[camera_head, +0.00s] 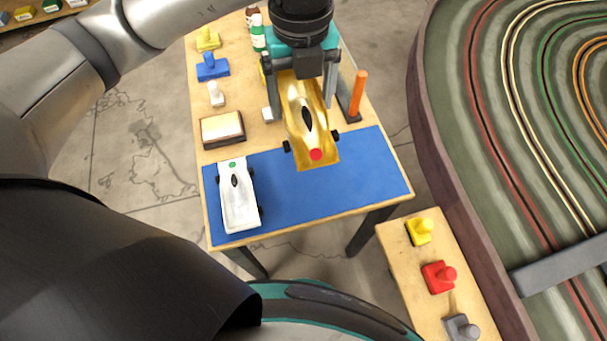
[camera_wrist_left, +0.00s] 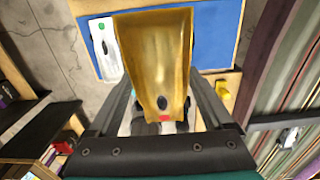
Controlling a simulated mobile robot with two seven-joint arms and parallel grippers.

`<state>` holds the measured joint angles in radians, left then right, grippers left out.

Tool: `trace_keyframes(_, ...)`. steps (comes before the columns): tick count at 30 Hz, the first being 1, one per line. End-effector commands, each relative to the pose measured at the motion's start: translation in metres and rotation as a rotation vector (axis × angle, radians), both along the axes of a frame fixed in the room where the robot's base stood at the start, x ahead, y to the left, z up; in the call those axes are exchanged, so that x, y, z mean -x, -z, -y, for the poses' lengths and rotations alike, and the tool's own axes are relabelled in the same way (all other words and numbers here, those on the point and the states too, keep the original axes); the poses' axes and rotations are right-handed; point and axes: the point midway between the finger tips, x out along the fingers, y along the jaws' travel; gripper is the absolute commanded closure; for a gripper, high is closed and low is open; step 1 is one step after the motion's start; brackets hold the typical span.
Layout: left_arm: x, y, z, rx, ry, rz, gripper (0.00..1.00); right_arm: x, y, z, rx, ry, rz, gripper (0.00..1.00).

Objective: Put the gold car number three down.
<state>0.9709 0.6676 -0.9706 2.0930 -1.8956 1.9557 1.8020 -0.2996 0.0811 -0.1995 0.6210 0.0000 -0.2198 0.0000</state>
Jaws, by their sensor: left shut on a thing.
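The gold car (camera_head: 308,120) has a black cockpit and a red spot near its end. My left gripper (camera_head: 302,90) is shut on it, with a finger on each side of its body, and holds it over the table's far part and the blue mat (camera_head: 355,180). In the left wrist view the gold car (camera_wrist_left: 155,60) fills the space between the fingers of my left gripper (camera_wrist_left: 165,105). I cannot read a number on it. How high it is above the mat is hard to tell. My right gripper is not in view.
A white car (camera_head: 238,195) stands on the mat's left part. Behind the mat are a brown-edged pad (camera_head: 222,130), an orange upright post (camera_head: 357,95), bottles and coloured knobs. The mat's middle and right are free. A side bench (camera_head: 410,250) with knobs and the slot track (camera_head: 520,120) lie right.

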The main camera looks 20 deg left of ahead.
Motion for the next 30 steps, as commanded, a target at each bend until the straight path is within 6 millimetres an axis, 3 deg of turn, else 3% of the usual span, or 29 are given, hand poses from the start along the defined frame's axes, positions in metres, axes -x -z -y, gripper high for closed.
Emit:
trace_keyframes(5, 0.001, 0.033, 0.000, -0.001, -0.017, -0.006, 0.82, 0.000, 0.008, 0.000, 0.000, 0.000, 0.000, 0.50)
trace_keyframes(16, 0.001, 0.130, 0.000, 0.000, -0.014, -0.005, 0.82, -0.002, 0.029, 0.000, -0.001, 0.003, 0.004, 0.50)
trace_keyframes(30, 0.001, 0.182, 0.000, 0.000, -0.013, -0.002, 0.82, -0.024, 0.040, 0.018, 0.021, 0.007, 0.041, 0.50)
